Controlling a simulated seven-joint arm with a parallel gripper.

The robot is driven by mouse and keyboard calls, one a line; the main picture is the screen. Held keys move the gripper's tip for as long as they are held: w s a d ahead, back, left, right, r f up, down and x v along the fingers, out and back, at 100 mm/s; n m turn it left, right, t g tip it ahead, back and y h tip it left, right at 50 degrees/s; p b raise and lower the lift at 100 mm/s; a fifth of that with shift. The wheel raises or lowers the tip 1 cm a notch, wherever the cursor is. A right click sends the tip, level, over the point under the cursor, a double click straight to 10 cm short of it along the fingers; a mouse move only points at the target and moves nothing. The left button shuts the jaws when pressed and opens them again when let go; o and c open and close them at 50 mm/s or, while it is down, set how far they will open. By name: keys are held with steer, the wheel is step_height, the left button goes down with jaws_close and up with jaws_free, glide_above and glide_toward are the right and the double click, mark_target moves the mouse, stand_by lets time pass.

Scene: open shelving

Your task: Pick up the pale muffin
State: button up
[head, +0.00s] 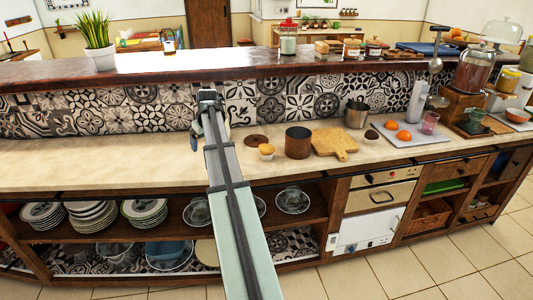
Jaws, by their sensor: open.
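The pale muffin (266,152) sits on the beige counter, just right of my arm, in front of a flat brown disc and left of a brown pot. It has a pale top and a yellowish wrapper. My gripper (195,141) hangs above the counter to the left of the muffin, apart from it. It is open, with nothing seen between its fingers. My arm link partly hides the fingers. A darker muffin-like item (371,134) sits farther right, beside the grey tray.
A brown disc (256,140), a brown pot (298,142) and a wooden cutting board (335,143) stand close to the muffin. A metal pot (356,112) and a grey tray (428,138) with oranges are farther right. The counter's left stretch (90,165) is clear; a raised ledge (270,66) runs behind.

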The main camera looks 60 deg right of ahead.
steer(key=s+d+r+m, duration=0.1)
steer(key=s+d+r, duration=0.2)
steer(key=s+d, duration=0.7)
glide_toward(267, 146)
steer(key=shift+t+y, duration=0.3)
steer(key=shift+t, duration=0.1)
steer(key=x, duration=0.3)
steer(key=s+x, duration=0.1)
steer(key=x, duration=0.2)
steer(key=shift+d+f, duration=0.15)
steer(key=shift+f, duration=0.2)
steer(key=shift+w+d+x, duration=0.1)
steer(key=shift+x, duration=1.2)
steer(key=shift+w+d+x, duration=0.1)
steer(key=shift+w+x, duration=0.05)
steer(key=shift+x, duration=1.15)
steer(key=shift+r, duration=0.1)
steer(key=c, duration=1.1)
steer(key=shift+o, duration=0.2)
